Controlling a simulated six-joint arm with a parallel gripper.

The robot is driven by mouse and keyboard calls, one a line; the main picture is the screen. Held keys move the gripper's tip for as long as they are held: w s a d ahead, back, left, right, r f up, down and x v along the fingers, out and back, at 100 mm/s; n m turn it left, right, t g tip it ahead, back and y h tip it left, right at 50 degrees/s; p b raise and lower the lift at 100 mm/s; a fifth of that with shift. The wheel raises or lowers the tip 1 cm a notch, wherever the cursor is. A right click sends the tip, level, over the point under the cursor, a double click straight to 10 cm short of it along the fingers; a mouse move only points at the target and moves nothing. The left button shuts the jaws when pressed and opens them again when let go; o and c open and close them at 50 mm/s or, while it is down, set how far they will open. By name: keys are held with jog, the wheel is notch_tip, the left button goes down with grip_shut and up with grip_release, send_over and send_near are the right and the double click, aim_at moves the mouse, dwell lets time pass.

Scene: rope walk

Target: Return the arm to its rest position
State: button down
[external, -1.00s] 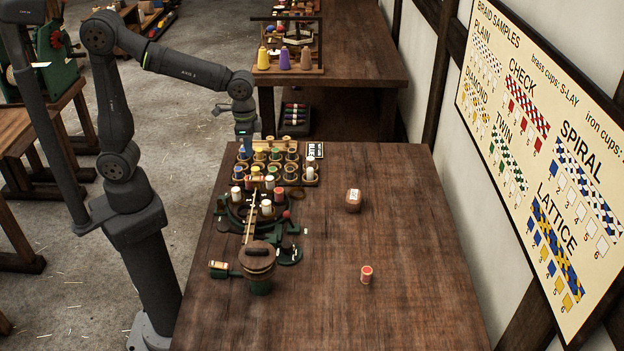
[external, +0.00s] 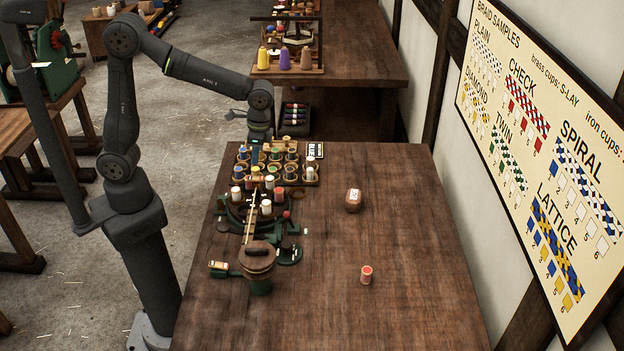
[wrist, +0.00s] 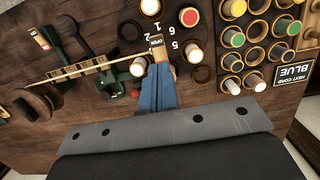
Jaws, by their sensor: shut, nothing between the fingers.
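My gripper (external: 255,148) is over the back left of the wooden table, at the far edge of the rack of cord spools (external: 312,174). In the wrist view its blue fingers (wrist: 160,72) are together with nothing between them. Beyond the tips there is a small tag reading "OPEN" and the numbered ring of the braiding stand (external: 233,213). Whether the fingers touch anything below cannot be told. My arm reaches out from its base at the left of the table, with the elbow raised.
The rack holds several coloured spools, with a "BLUE" card (external: 315,150) beside it. The right side of the table is mostly clear.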

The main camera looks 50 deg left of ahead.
jog(key=shift+w+d, duration=0.25)
notch_tip(320, 180, up, 8)
jog(key=w+d+r, duration=0.1)
notch_tip(320, 180, down, 7)
jog(key=s+a+t+h, duration=0.1)
jog(key=s+a, duration=0.1)
jog(key=shift+s+f, duration=0.15)
jog(key=shift+f, duration=0.05)
dwell(0.4)
jog(key=shift+a, duration=0.1)
